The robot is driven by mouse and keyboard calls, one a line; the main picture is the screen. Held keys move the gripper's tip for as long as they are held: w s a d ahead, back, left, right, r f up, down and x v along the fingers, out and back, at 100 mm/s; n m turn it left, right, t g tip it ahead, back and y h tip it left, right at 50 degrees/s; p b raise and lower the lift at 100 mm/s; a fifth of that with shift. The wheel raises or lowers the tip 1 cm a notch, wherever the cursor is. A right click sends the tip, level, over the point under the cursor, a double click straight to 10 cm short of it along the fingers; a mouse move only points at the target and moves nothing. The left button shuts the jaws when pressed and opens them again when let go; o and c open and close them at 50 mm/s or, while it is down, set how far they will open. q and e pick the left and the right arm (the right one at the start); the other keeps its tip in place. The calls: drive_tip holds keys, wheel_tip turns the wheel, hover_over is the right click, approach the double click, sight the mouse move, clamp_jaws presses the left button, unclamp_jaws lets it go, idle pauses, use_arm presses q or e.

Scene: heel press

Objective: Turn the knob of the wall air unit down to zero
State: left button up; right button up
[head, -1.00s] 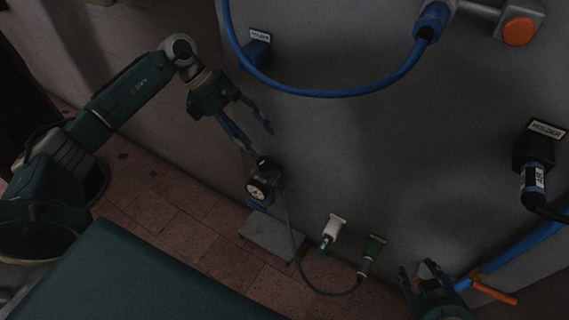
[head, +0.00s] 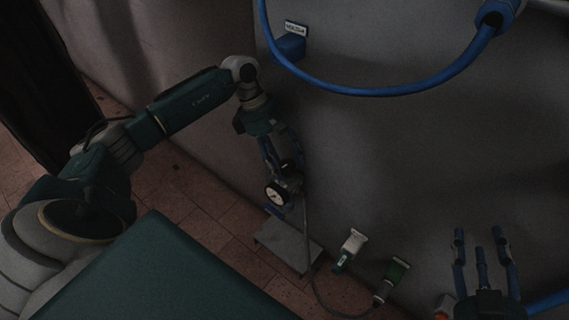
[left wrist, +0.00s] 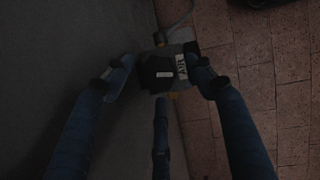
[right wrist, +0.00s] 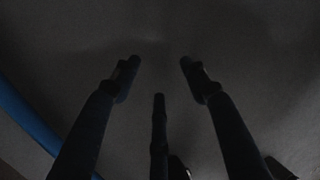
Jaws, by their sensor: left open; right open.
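The wall air unit (head: 290,182) with its round white gauge (head: 277,194) is low on the grey wall. Its black knob (left wrist: 158,73) is in the middle of the left wrist view, with an "AIR" label (left wrist: 182,66) beside it. My left gripper (head: 284,163) is open, its fingers pointing down at the unit and standing around the knob. I cannot tell whether the fingers touch it. The knob is mostly hidden by the fingers in the head view. My right gripper (head: 482,240) is open and empty in front of the bare wall at the lower right.
A grey plate (head: 285,244) is below the unit. A blue hose (head: 370,91) hangs from the wall above. A green surface (head: 170,270) fills the lower left.

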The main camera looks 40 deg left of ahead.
use_arm(q)
drive_tip(key=shift+d+f, duration=0.2)
drive_tip(key=shift+f, duration=0.15)
use_arm(e)
drive_tip(key=shift+w+a+r, duration=0.1)
drive_tip(key=shift+r, duration=0.35)
use_arm(q)
drive_tip(key=shift+c, duration=0.5)
drive_tip(key=c, duration=1)
drive_tip(key=shift+o, duration=0.2)
drive_tip(key=shift+s+f+n+t+p, duration=0.15)
drive_tip(key=shift+n+t+p, duration=0.35)
drive_tip(key=shift+n, duration=0.6)
drive_tip(key=o, duration=1.1)
drive_tip(key=shift+c, duration=0.2)
use_arm(e)
wheel_tip(320, 180, down, 6)
drive_tip(key=s+d+g, duration=0.1)
drive_tip(key=s+g, duration=0.1)
drive_tip(key=shift+r+h, duration=0.15)
drive_tip(key=shift+h, duration=0.25)
drive_tip(key=shift+d, duration=0.1)
